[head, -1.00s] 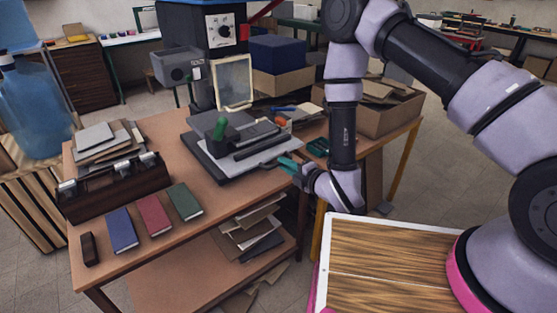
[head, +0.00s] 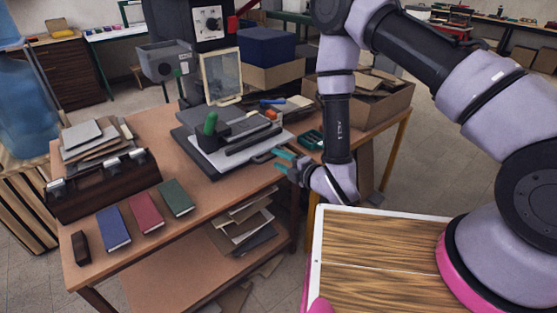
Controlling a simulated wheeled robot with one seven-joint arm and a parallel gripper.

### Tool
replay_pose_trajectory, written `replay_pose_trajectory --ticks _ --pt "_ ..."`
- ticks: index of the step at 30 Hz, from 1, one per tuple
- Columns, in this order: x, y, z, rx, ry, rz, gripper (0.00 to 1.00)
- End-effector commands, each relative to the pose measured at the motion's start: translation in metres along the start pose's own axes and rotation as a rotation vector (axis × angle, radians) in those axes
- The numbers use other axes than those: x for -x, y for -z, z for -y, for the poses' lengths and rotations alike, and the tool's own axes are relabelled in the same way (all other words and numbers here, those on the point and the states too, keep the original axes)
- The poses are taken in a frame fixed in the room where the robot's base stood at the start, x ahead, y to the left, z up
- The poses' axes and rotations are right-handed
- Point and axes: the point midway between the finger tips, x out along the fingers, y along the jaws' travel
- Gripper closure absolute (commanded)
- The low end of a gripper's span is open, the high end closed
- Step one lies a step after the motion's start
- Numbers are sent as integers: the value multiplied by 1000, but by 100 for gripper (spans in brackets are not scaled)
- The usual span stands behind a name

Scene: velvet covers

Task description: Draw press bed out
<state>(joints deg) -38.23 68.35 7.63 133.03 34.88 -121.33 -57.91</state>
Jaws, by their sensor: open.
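The press bed (head: 212,159) is a flat grey plate on a darker base, low at the front of the dark press (head: 197,35) on the wooden table. A green-knobbed clamp (head: 211,124) and dark bars sit on it. A dark handle (head: 264,156) sticks out at its right front edge. My gripper (head: 282,160), with teal fingers, is open beside this handle, pointing left toward it. I cannot tell whether the fingers surround or touch the handle.
Blue (head: 114,228), red (head: 146,212) and green (head: 176,197) books lie at the table's front. A dark wooden rack (head: 103,185) stands at the left. A cardboard box (head: 368,103) is behind my arm. A clear guard (head: 221,76) stands above the bed.

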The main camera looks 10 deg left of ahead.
Motion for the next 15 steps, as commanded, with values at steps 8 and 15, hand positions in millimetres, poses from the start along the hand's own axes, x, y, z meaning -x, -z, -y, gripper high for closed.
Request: replay_pose_trajectory --ticks 8,15 --pt "46 -1 1 -4 5 2 53" --pt "68 0 1 -2 2 0 53"
